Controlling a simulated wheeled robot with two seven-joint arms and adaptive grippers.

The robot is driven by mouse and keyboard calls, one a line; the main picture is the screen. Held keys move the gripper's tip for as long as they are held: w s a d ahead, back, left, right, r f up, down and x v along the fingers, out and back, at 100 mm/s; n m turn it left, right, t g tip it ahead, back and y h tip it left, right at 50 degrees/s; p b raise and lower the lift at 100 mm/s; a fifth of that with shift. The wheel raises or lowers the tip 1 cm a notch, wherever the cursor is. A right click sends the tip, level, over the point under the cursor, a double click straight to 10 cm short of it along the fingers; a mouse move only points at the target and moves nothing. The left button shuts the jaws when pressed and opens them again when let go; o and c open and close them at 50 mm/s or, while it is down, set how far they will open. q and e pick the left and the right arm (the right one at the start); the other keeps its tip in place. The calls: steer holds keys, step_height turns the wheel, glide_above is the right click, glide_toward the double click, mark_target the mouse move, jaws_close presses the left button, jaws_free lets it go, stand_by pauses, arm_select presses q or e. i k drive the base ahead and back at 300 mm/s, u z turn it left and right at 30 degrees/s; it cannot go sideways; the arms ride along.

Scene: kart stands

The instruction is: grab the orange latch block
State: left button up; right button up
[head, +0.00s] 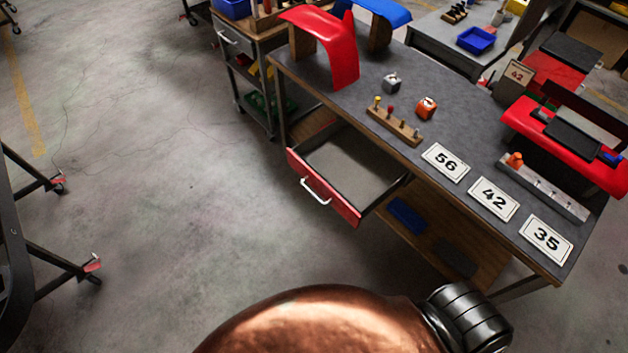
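An orange block (426,107) with a dark marking on its face sits on the grey workbench top (350,106), right of a wooden peg rack. A second, smaller orange piece (515,159) sits at the left end of a grey metal rail on the same bench. I cannot tell from shape alone which of the two is the latch block; the first is the more block-like. Neither of my grippers shows in the head view. Nothing is touching the orange block.
A red-fronted drawer (322,188) stands open from the bench's near side. A grey block (391,83), wooden peg rack (394,125), metal rail (542,188), red curved panel (338,48) and number cards (493,199) occupy the top. Open floor (180,170) lies left.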

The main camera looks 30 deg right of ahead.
mark_target(423, 111)
steer(key=z, duration=2.5)
steer(key=k, duration=1)
steer(key=z, duration=1.6)
steer(key=i, duration=0.25)
steer(key=u, duration=0.85)
steer(key=i, duration=1.6)
steer(key=u, duration=1.9)
steer(key=i, duration=0.8)
steer(key=u, duration=0.85)
